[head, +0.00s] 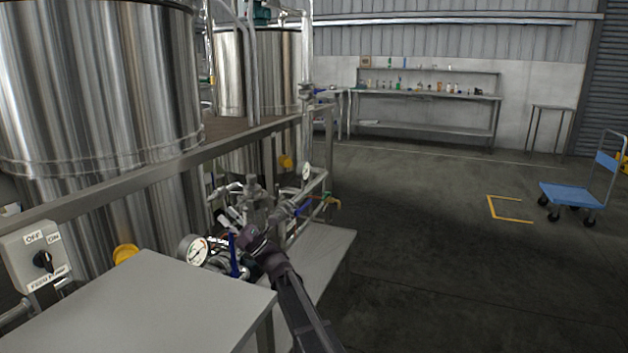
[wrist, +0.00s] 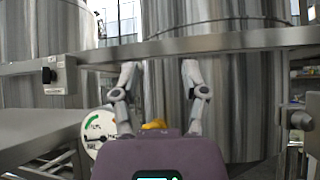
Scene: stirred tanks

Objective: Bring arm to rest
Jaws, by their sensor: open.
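My gripper (head: 232,220) is stretched out in front of me among the pipes and valves beside the steel tanks in the head view. In the wrist view its two fingers stand well apart, with nothing between the fingertips (wrist: 160,70). Behind them are a steel frame rail and a tank wall (wrist: 225,95). A pressure gauge (head: 193,250) and a blue valve handle (head: 236,258) are close to my gripper in the head view. The gauge also shows left of the fingers in the wrist view (wrist: 97,128). I cannot tell whether the gripper touches any pipe.
A grey table (head: 150,310) and an OFF/ON switch box (head: 38,258) stand at the left. A large steel tank (head: 95,90) rises behind. The floor to the right is open, with a blue cart (head: 575,195) beyond. A workbench (head: 425,95) lines the back wall.

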